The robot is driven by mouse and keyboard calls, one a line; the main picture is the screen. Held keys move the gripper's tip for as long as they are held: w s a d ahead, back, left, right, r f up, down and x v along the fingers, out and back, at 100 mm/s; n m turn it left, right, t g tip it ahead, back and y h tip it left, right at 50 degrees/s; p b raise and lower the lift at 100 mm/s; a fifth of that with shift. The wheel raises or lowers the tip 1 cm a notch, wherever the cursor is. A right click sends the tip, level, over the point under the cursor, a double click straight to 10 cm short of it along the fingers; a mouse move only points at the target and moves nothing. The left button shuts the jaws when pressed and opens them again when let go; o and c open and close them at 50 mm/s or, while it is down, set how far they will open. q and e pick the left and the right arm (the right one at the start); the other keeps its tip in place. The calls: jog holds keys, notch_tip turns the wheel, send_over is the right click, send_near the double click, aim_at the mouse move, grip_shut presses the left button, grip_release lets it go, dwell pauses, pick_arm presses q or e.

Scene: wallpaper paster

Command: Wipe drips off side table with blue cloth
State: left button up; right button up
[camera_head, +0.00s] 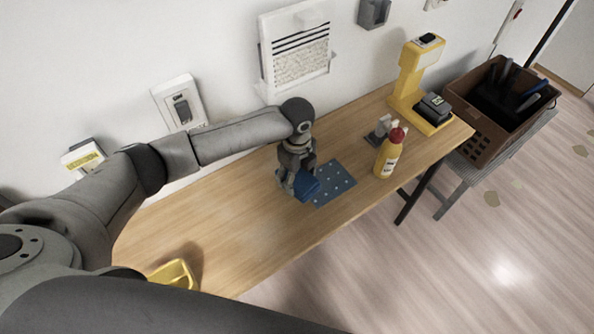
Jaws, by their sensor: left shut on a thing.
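The side table (232,238) is a long wooden table against the wall. My left gripper (297,185) points down over the middle of its top and is shut on a bunched blue cloth (306,187). The cloth is at or just above the tabletop; I cannot tell whether it touches. A flat blue dotted sheet (336,184) lies right beside it. A faint paler patch shows on the wood in front of the gripper; I cannot tell if it is drips. My right gripper is not in view.
A yellow bottle with a red cap (388,156) stands right of the cloth, with a small grey item (379,131) behind it. A yellow stand (410,80) is at the far right end. A yellow container (172,274) is at the near left. A brown crate (487,122) stands beyond the table.

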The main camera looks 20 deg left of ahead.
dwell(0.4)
pick_arm(q)
jog(key=shift+p, duration=0.4)
notch_tip(320, 180, down, 7)
jog(key=b, duration=0.3)
jog(key=shift+r+b, duration=0.2)
jog(key=shift+b, duration=0.1)
jog(key=shift+f, duration=1.35)
dwell(1.8)
jog(key=shift+r, duration=0.1)
dwell(0.9)
